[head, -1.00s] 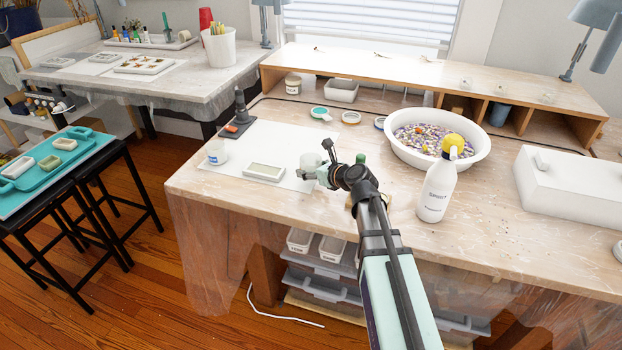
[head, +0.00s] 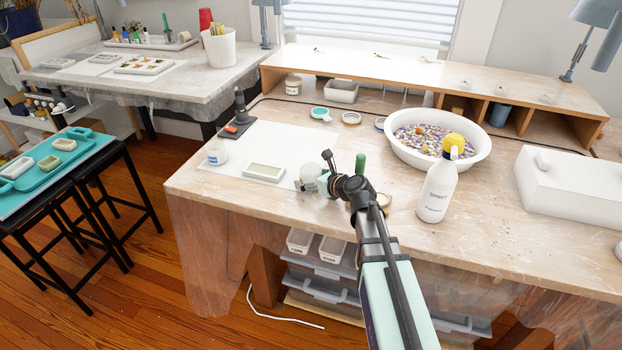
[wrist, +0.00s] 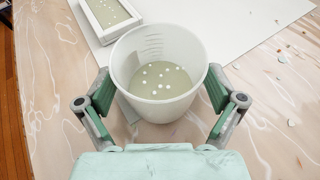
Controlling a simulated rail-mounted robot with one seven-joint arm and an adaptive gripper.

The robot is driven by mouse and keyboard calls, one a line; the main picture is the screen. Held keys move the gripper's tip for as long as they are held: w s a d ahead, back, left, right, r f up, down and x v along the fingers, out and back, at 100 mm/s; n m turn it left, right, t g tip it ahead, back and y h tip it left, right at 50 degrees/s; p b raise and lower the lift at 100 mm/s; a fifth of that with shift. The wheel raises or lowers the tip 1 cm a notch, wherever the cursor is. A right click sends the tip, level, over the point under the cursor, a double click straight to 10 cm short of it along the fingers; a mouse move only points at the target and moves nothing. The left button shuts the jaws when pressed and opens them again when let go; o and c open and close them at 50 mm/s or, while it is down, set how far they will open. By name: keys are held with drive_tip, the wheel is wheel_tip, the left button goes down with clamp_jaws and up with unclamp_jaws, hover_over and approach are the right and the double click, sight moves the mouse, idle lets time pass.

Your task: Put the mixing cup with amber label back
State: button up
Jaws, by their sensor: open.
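A translucent white mixing cup (wrist: 158,109) with measuring marks and pale greenish resin dotted with white specks is between my gripper's fingers (wrist: 160,88) in the wrist view. The fingers are open, one close by each side of the cup; I cannot tell whether they touch it. In the head view the cup (head: 311,171) is at the right edge of the white mat (head: 262,139), partly hidden by my gripper (head: 306,184). No amber label shows on its visible side. Another cup (head: 217,153) with a blue label stands on the mat's left part.
A filled rectangular mould (head: 265,172) lies on the mat, close left of the cup. A green-topped item (head: 360,162) stands just behind my wrist. A spray bottle (head: 436,192) and a white basin (head: 437,139) stand right. The table front is mostly clear.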

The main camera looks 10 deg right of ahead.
drive_tip(key=shift+r, duration=0.1)
drive_tip(key=shift+s+d+r, duration=0.1)
drive_tip(key=shift+s+r, duration=0.05)
drive_tip(key=shift+s, duration=0.1)
drive_tip(key=v, duration=0.7)
